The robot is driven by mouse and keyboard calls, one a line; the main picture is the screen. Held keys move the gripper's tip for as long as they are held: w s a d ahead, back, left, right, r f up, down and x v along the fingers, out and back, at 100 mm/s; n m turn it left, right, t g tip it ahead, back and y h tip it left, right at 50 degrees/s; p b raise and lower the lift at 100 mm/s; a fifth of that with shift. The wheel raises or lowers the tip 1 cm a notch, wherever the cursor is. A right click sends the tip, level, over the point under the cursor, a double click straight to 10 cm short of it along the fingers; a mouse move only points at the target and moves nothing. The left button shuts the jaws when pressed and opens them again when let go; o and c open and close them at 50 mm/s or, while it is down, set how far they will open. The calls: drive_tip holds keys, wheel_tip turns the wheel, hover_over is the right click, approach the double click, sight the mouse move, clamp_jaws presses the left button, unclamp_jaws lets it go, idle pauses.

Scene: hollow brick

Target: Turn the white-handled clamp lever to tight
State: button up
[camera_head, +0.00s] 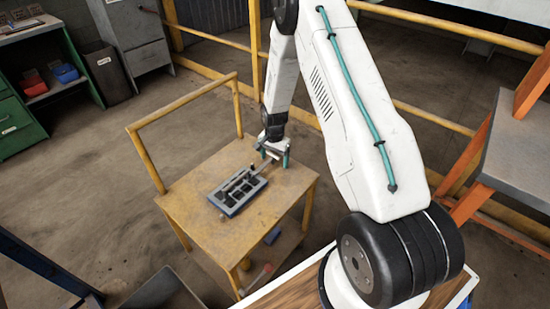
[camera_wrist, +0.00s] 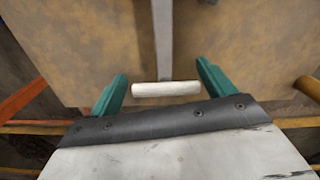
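The white handle (camera_wrist: 166,89) of the clamp lever lies crosswise between my gripper's teal fingers in the wrist view, with a gap on each side. Its grey metal arm (camera_wrist: 163,40) runs away toward the top of that view. My gripper (camera_wrist: 162,72) is open around the handle, not closed on it. In the head view my gripper (camera_head: 275,158) is low over the table, just beyond the upper right end of the dark brick mould (camera_head: 232,206). The handle is small and hard to make out there. Whether the lever is loose or tight cannot be told.
The mould sits on a worn yellow table (camera_head: 190,212) with a raised rail (camera_head: 183,102) at its left. A blue item (camera_head: 272,236) is on the lower shelf. An orange-legged grey bench (camera_head: 520,160) is at right. The floor (camera_head: 90,190) left of the table is clear.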

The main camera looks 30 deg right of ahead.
sight(274, 155)
drive_tip(key=shift+w+r, duration=0.1)
drive_tip(key=shift+r, duration=0.25)
wheel_tip(274, 155, up, 7)
drive_tip(key=shift+r, duration=0.1)
idle(0.6)
drive_tip(key=shift+s+a+n, duration=0.1)
drive_tip(key=shift+s+n, duration=0.1)
drive_tip(key=shift+n, duration=0.1)
drive_tip(key=s+a+r+n, duration=0.4)
drive_tip(key=s+r, duration=0.8)
drive_tip(key=s+a+r+n+t, duration=0.1)
drive_tip(key=s+a+r+n, duration=0.3)
drive_tip(key=s+r, duration=0.8)
drive_tip(key=s+a+r+n, duration=0.3)
drive_tip(key=s+a+r, duration=0.3)
drive_tip(key=s+r, duration=0.6)
drive_tip(key=shift+r+n, duration=0.3)
drive_tip(key=shift+n, duration=0.1)
